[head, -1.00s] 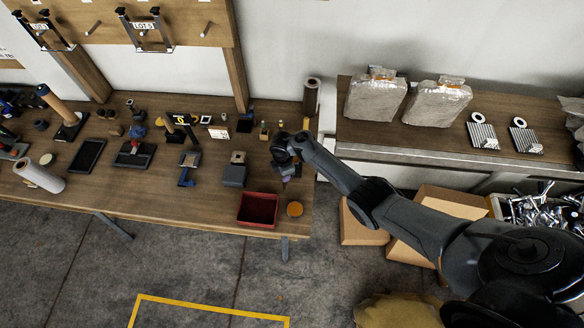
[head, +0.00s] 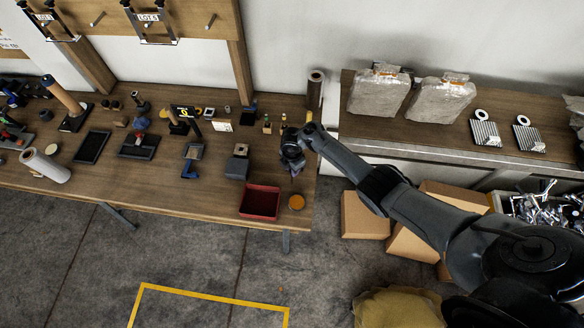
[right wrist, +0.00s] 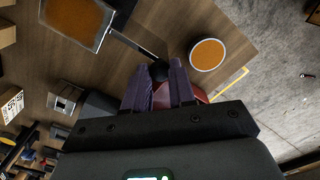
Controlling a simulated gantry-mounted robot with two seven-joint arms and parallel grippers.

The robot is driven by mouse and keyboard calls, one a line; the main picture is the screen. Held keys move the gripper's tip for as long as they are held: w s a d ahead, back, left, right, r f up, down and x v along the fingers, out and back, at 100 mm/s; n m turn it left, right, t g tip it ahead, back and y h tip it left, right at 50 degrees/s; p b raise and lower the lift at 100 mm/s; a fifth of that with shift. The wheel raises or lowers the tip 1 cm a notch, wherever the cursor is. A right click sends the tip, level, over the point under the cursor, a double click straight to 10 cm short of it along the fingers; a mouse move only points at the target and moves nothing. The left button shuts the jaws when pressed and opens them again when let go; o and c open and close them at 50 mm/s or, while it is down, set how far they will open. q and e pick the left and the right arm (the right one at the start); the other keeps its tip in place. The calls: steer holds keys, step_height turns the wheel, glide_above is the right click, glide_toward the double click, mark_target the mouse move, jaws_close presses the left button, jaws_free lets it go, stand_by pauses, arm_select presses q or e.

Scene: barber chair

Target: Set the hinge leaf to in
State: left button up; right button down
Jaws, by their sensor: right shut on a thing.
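My right gripper (right wrist: 162,85) has purple fingers, shut on the black knob (right wrist: 158,70) at the end of a thin dark rod in the right wrist view. The rod runs up-left to a metal-framed panel with an orange-brown face (right wrist: 75,20), which may be the hinge leaf; I cannot tell how far it is swung. In the head view the right gripper (head: 294,170) is over the bench's right end. The arm and gripper hide the knob and panel there. My left gripper is out of view.
A red bin (head: 258,213) and an orange disc (head: 296,202) sit at the bench's front right corner. A grey block (head: 237,168) stands left of the gripper. Small bottles (head: 267,126) stand behind it. Cardboard boxes (head: 364,215) are on the floor right of the bench.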

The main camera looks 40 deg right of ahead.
steer(key=c, duration=0.9)
jaws_free()
steer(key=shift+c, duration=0.2)
step_height(320, 180, up, 11)
steer(key=p, duration=0.3)
steer(key=shift+p, duration=0.3)
steer(key=shift+f, duration=0.1)
steer(key=shift+s+f, duration=0.1)
